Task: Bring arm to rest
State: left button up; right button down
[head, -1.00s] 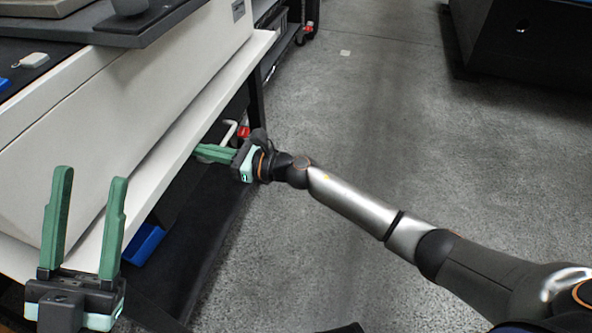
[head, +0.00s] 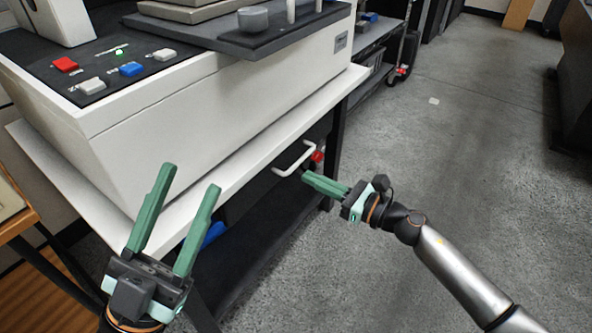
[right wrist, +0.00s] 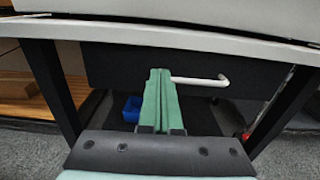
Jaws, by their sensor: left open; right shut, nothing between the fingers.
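My right gripper (head: 322,184) is shut and empty. Its arm comes in from the lower right, and its green fingers point left toward the table's underside, near a white bar handle (head: 295,158). In the right wrist view the shut fingers (right wrist: 160,80) are centred, with the handle (right wrist: 200,81) just behind and to their right; whether they touch cannot be told. My left gripper (head: 190,195) is open and empty in front of the white table's edge at the lower left, its two green fingers pointing up.
A white machine with red, white and blue buttons (head: 130,69) stands on the white table (head: 262,150). A blue bin (right wrist: 132,108) is below the table. Grey floor (head: 470,170) is open on the right. A wooden-edged table (head: 18,226) stands far left.

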jog(key=v, duration=0.5)
